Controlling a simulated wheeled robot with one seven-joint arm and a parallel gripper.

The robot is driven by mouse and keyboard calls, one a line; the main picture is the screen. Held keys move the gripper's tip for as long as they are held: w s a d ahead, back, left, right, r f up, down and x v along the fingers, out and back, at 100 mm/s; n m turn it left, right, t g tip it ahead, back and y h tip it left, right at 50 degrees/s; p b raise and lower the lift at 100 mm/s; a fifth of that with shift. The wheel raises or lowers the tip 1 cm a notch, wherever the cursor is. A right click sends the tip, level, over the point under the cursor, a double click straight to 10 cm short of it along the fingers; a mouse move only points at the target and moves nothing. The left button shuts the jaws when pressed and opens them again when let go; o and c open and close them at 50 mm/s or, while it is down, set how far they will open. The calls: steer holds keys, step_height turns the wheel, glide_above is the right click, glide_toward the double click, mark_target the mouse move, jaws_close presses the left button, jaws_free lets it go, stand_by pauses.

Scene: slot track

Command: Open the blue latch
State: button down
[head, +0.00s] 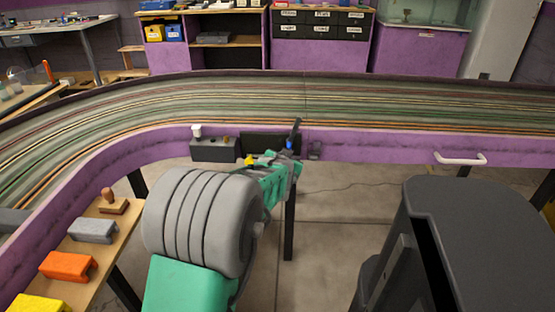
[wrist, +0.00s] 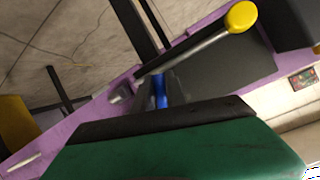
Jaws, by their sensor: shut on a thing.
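The blue latch (head: 290,144) shows as a small blue patch on the purple side wall of the track, at the right end of a dark panel (head: 256,141). In the wrist view the blue latch (wrist: 160,91) stands just beyond the dark edge of my gripper, mostly hidden. My green and grey gripper (head: 291,152) is at the latch, shut on it. Its fingertips are hard to make out. A rod with a yellow knob (wrist: 241,16) crosses the dark panel in the wrist view; the yellow knob (head: 249,161) also shows beside my gripper in the head view.
A grey box with a white cup-like piece (head: 214,149) is on the wall left of the panel. A white handle (head: 460,159) is farther right. A wooden shelf (head: 92,245) with coloured blocks lies at left. A dark cabinet-like body (head: 480,215) stands at right; floor between is clear.

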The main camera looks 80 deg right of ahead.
steer(key=shift+s, duration=0.1)
stand_by(0.3)
steer(key=c, duration=1.4)
jaws_free()
steer(key=shift+o, duration=0.2)
steer(key=p+v, duration=0.1)
steer(key=v, duration=0.6)
steer(key=shift+a, duration=0.4)
steer(key=shift+r, duration=0.15)
